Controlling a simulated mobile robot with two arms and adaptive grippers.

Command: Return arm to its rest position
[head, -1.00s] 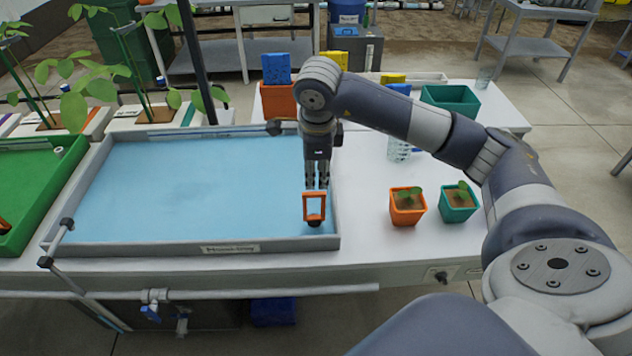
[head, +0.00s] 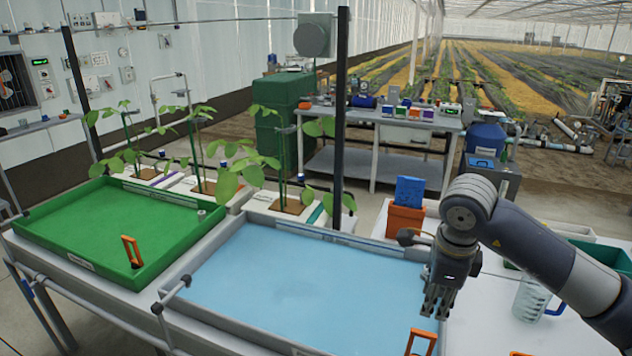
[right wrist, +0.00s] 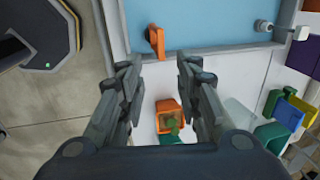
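My right gripper (head: 437,303) points down over the front right corner of the blue tray (head: 225,325). Its fingers stand apart with nothing between them, as the right wrist view (right wrist: 158,75) shows. An orange handle (head: 421,342) stands below it at the tray's front right corner, cut by the picture's lower edge in the head view. The handle also shows in the right wrist view (right wrist: 154,40), apart from the fingertips. My left gripper is not in view.
A green tray (head: 45,205) with another orange handle (head: 131,250) lies to the left. An orange pot (right wrist: 168,113) with a seedling shows in the wrist view. A clear jug (head: 530,300) stands on the white table at right. A dark post (head: 340,110) rises behind the blue tray.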

